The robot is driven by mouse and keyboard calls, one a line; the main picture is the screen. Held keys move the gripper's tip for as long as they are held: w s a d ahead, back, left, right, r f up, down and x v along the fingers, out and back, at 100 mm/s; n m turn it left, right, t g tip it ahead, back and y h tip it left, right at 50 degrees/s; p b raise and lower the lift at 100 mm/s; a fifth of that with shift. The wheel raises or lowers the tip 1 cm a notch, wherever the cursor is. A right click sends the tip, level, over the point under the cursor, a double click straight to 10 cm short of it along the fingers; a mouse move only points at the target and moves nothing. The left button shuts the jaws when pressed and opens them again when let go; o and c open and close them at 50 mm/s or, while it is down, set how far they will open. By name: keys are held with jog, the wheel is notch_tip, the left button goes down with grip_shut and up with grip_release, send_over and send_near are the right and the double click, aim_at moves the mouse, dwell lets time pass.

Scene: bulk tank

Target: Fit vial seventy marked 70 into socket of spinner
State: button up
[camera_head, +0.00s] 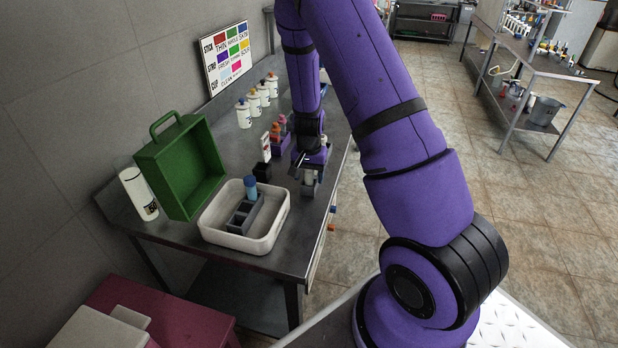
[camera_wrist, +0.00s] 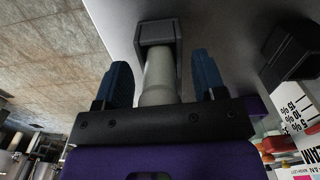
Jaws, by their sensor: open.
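My gripper (camera_wrist: 162,82) is open, with a blue-tipped finger on each side of a pale cylindrical vial (camera_wrist: 159,75). A gap shows between the vial and each finger. The vial's far end sits in a square grey holder (camera_wrist: 155,30). No mark 70 is readable, and I cannot tell whether this holder is the spinner's socket. In the head view my gripper (camera_head: 309,165) is low over the metal table, at the grey holder (camera_head: 309,190) near the table's right edge. A small black block (camera_head: 262,172) stands to its left; it also shows in the wrist view (camera_wrist: 291,50).
A white tray (camera_head: 278,226) holds a grey caddy (camera_head: 238,217) and a blue bottle (camera_head: 251,187). A green crate (camera_head: 212,165) and a white bottle (camera_head: 138,192) stand left. Several white bottles (camera_head: 244,115) line the wall. A white labelled stand (camera_head: 266,147) is behind the black block.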

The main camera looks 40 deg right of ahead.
jog(key=c, duration=1)
jog(key=shift+r, duration=0.1)
jog(key=shift+c, duration=0.2)
